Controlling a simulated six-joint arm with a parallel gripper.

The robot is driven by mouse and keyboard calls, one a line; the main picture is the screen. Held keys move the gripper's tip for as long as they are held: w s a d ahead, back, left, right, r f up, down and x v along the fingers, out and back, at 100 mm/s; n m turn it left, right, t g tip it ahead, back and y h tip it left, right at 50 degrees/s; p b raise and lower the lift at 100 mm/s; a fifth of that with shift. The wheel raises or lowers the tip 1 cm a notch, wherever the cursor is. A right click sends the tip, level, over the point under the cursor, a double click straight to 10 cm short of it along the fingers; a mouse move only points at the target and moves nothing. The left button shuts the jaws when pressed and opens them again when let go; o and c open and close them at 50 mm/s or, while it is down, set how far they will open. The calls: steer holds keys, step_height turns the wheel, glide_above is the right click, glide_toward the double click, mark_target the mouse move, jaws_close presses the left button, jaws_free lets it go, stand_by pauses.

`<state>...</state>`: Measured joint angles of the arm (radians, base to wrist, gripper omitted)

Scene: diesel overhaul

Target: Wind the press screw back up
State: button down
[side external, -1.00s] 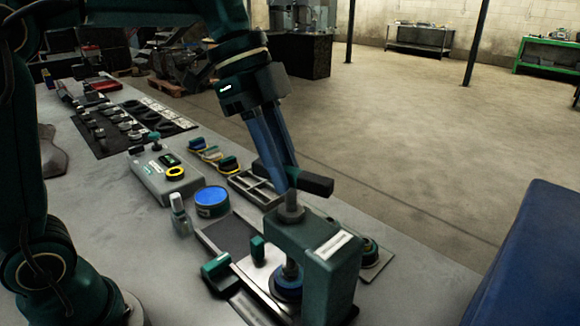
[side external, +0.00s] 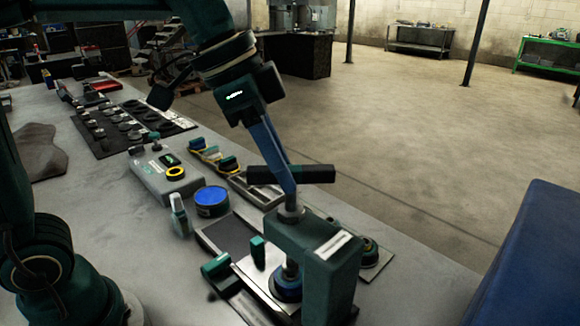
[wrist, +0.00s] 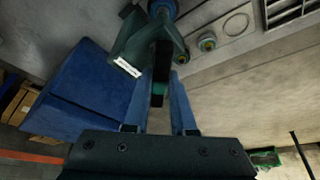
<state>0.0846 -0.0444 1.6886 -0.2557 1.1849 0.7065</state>
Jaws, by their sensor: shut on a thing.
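The press (side external: 325,260) is a dark green frame with a white label, standing at the near end of the bench. Its screw (side external: 291,213) rises from the top, with a black crossbar handle (side external: 318,174) lying level across it. Below, the screw meets a blue round piece (side external: 286,284) on the press plate. My gripper (side external: 290,190) has its blue fingers shut on the handle at the screw's top. In the wrist view, the handle (wrist: 160,80) sits between both fingers, and the press frame (wrist: 135,48) is beyond it.
A blue box (side external: 530,262) stands at the right. A green-handled piece (side external: 216,268) sits in front.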

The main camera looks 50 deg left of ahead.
steer(key=n, duration=0.1)
steer(key=n+y, duration=0.1)
steer(key=n, duration=0.1)
steer(key=n+t, duration=0.1)
steer(key=shift+s+d+r, duration=0.1)
steer(key=shift+d+r, duration=0.05)
steer(key=shift+d, duration=0.1)
steer(key=n+y, duration=0.2)
steer(key=n, duration=0.2)
steer(key=shift+d, duration=0.2)
stand_by(0.3)
steer(key=c, duration=0.8)
jaws_free()
steer(key=shift+o, duration=0.2)
steer(key=shift+r, duration=2.8)
